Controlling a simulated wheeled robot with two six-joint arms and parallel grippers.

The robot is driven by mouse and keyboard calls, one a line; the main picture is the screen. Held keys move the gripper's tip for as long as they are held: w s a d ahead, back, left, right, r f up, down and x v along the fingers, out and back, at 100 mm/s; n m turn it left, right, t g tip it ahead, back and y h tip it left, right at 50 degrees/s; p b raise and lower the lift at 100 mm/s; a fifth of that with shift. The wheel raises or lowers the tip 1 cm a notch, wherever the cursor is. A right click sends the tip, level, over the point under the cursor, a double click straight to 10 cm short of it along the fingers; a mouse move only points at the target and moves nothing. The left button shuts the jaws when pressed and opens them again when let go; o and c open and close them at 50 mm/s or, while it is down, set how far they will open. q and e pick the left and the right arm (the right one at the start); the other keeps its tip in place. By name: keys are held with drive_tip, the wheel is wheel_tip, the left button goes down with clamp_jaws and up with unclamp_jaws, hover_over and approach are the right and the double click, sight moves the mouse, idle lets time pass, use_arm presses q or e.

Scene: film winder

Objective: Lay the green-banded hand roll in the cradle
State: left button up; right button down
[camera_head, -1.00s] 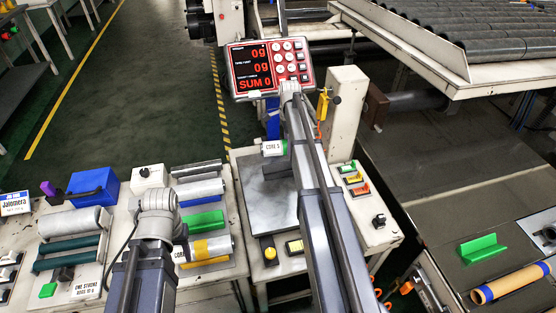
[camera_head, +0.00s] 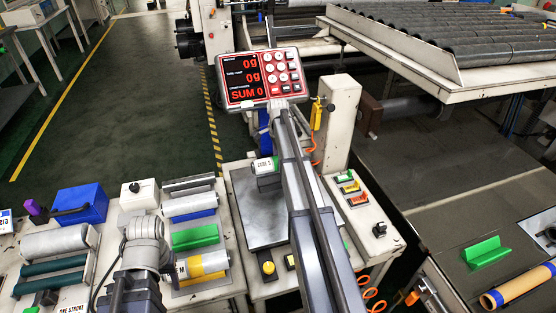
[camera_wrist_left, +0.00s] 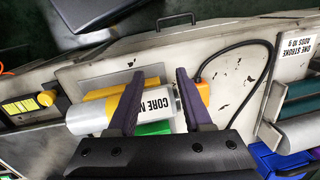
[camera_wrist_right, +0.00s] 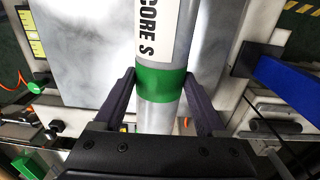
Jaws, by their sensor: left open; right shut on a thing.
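The green-banded hand roll, labelled CORE S, (camera_wrist_right: 162,85) is between the fingers of my right gripper (camera_wrist_right: 160,76), which is shut on it at the band. In the head view the roll (camera_head: 264,166) shows over the grey plate (camera_head: 245,210), partly hidden by my right arm. I cannot tell whether it touches the plate. An empty green cradle (camera_head: 195,237) is on the left bench; another green angled holder (camera_head: 486,252) is on the right bench. My left gripper (camera_wrist_left: 158,76) is open, its fingers astride the yellow-banded CORE M roll (camera_wrist_left: 105,112).
A red scale display (camera_head: 260,78) stands behind the plate, with a white post (camera_head: 338,120) to its right. A button box (camera_head: 362,215) is beside the plate. Several rolls, a blue box (camera_head: 80,204) and a brown tube (camera_head: 510,288) lie on the benches.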

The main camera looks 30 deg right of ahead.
use_arm(q)
wheel_tip(320, 180, down, 6)
drive_tip(key=b, duration=0.4)
drive_tip(key=shift+b, duration=0.4)
use_arm(e)
wheel_tip(320, 180, down, 6)
drive_tip(key=shift+r, duration=0.1)
use_arm(q)
drive_tip(key=shift+r, duration=0.1)
use_arm(e)
unclamp_jaws()
drive_tip(key=shift+r, duration=0.1)
wheel_tip(320, 180, up, 8)
drive_tip(key=p, duration=0.8)
use_arm(q)
wheel_tip(320, 180, up, 8)
use_arm(e)
drive_tip(key=shift+f, duration=0.2)
